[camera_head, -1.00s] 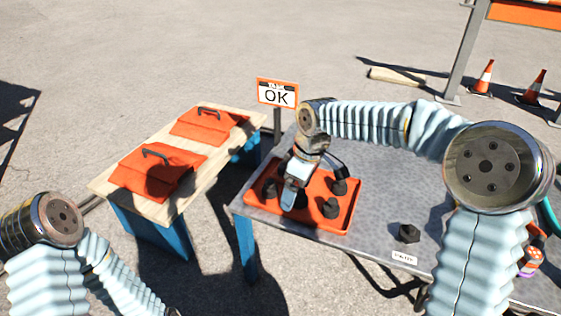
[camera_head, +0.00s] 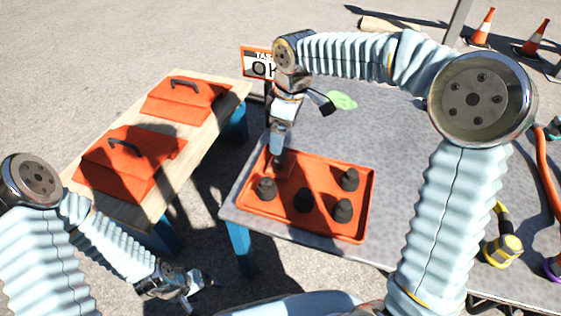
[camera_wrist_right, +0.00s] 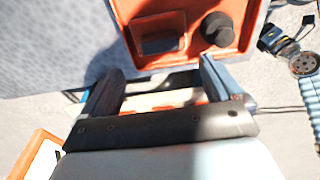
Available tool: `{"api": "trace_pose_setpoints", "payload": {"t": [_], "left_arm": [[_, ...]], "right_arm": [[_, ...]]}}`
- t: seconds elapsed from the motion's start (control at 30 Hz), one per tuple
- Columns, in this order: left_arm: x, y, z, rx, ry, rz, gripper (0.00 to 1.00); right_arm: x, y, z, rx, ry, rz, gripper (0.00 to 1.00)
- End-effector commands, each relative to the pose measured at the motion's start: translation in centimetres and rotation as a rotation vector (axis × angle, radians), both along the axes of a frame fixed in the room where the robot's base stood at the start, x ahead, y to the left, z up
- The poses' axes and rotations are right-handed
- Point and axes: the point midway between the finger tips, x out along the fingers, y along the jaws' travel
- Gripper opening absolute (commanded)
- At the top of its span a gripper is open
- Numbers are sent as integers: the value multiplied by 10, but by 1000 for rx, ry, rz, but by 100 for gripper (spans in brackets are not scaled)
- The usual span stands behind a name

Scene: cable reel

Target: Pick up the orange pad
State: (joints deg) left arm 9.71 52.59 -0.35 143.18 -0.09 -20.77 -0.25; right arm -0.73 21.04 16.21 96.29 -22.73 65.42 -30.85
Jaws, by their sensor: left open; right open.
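A small square orange block (camera_head: 284,168) lies in the back left corner of the orange tray (camera_head: 362,222). In the right wrist view the block (camera_wrist_right: 157,30) has a dark, shaded face. Two larger orange pieces with black handles, a near one (camera_head: 120,165) and a far one (camera_head: 185,100), lie on the wooden table. I cannot tell which is the orange pad. My right gripper (camera_head: 277,152) is open and points down at the small block, with nothing between its fingers (camera_wrist_right: 160,85). My left gripper (camera_head: 187,292) is open, low at the front, away from both tables.
Several black knobs stand in the tray, one (camera_head: 265,188) near the block. The grey table (camera_head: 390,160) carries a green patch (camera_head: 341,100) and a yellow-black connector (camera_head: 503,248) at right. An OK sign (camera_head: 262,65) stands behind my right gripper. A gap separates the tables.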

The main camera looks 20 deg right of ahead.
Motion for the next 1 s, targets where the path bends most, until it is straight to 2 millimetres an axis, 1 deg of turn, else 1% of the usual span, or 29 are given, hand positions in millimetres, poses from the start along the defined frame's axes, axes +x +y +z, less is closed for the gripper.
{"api": "trace_pose_setpoints", "payload": {"t": [0.03, 0.27, 0.4, 0.5, 0.6, 0.8, 0.87, 1.0], "left_arm": [[0, 0, -2, 0, 0, 0, 83], [0, 0, -6, -1, 0, 0, 83], [0, -1, -11, -2, 0, -1, 83], [0, -1, -12, -3, 1, -2, 83], [0, -1, -12, -3, 1, -2, 83], [0, -1, -12, -3, 1, -2, 83], [0, -1, -12, -3, 1, -2, 83], [0, -1, -12, -3, 1, -2, 83]], "right_arm": [[0, 1, -10, -1, 3, 0, 94], [1, 1, -30, -1, 2, -1, 94], [-1, 1, -54, -1, 3, 0, 94], [1, 2, -66, 0, 1, -1, 94], [1, 3, -72, 1, 1, -1, 94], [1, 3, -72, 0, 0, -1, 94], [1, 3, -72, 0, 0, -1, 84], [1, 3, -71, 0, 0, -1, 63]]}}
